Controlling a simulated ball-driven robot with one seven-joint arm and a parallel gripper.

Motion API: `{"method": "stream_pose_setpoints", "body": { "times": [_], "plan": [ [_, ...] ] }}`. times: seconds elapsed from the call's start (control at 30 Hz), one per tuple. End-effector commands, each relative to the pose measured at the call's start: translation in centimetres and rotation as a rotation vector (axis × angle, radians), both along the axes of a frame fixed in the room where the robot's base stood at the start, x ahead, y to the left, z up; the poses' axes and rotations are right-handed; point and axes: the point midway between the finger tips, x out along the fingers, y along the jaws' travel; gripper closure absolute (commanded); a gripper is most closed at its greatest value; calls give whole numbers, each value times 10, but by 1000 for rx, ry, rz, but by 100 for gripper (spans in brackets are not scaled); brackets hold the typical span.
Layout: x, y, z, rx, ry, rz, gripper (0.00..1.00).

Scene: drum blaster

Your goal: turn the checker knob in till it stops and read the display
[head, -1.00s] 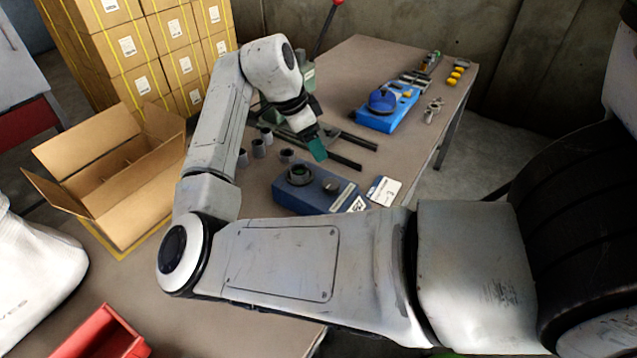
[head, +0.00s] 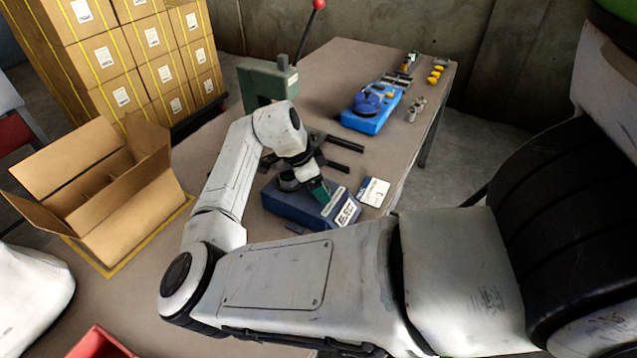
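A dark blue box-shaped device (head: 293,206), seemingly the checker, sits on the table with a partly readable label (head: 345,213) ending in "JECT" at its right end. A dark round socket (head: 287,183) shows partly beside my wrist. I cannot make out any display reading.
A white card (head: 374,192) lies right of the device. Behind stand a green press (head: 267,82) with a red-knobbed lever and a brighter blue unit (head: 372,118) with a round top. An open carton (head: 105,190) stands left. Small parts line the table's far right edge.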

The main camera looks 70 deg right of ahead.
Motion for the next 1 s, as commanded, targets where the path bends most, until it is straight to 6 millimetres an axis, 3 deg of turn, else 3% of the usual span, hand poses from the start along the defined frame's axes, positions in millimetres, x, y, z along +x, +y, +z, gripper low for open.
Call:
{"method": "stream_pose_setpoints", "body": {
  "times": [0.3,0.87,1.0],
  "plan": [
    [-1,-1,-3,-1,0,0,28],
    [-1,-1,-2,-1,0,0,80],
    [-1,0,-2,-1,1,12,82]
  ]
}}
